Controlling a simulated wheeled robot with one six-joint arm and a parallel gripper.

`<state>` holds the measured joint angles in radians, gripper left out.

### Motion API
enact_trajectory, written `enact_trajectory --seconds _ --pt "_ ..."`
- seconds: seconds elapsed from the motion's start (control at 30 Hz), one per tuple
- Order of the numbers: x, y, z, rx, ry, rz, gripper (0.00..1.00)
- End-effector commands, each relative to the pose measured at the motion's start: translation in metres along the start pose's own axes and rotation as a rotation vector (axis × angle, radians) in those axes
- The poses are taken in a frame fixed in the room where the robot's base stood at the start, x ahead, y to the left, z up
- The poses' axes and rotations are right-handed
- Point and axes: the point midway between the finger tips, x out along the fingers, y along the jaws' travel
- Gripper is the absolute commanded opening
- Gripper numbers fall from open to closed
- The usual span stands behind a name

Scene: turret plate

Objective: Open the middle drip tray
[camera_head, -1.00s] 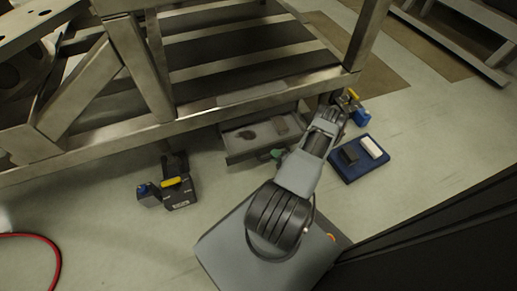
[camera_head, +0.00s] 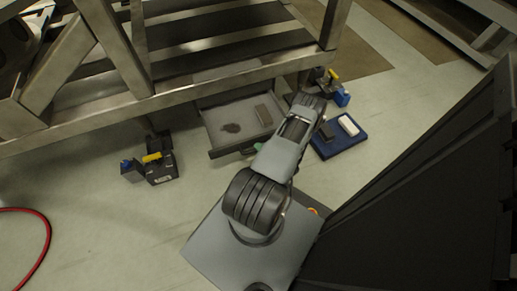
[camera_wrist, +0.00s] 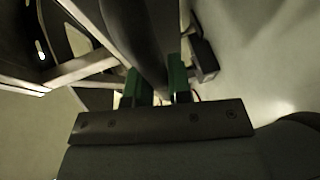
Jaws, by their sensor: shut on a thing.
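The middle drip tray (camera_head: 222,115) is a shallow grey metal tray under the steel frame in the head view. It is pulled out toward me, with its dark front edge (camera_head: 228,151) well clear of the frame. My gripper (camera_wrist: 156,85) has green fingers, seen in the wrist view on either side of a dark part. It is shut on the tray's front. In the head view my arm hides most of the gripper and the tray's right front corner; only a bit of green shows.
A blue mat (camera_head: 338,143) with a white block (camera_head: 348,125) and a dark block lies right of my arm. A black device with a yellow top (camera_head: 160,166) stands at left. Another yellow-and-blue device (camera_head: 341,97) is at right. A red hose (camera_head: 47,243) lies at lower left.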

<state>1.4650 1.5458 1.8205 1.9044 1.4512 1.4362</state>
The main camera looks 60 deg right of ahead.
Motion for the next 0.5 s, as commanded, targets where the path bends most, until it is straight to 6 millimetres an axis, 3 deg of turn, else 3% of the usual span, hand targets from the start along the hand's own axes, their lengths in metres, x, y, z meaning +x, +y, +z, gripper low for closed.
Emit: enact_trajectory --seconds 0.13,0.17,0.4,0.5 --pt "0.001 0.0009 0.0042 -0.005 -0.01 0.001 0.0" --pt "0.0011 0.0009 0.004 -0.006 -0.009 0.001 0.22" --pt "0.002 0.0007 0.0012 -0.005 -0.001 0.0 0.43" --pt "0.002 0.0006 0.0007 -0.005 0.0 0.0 0.43"
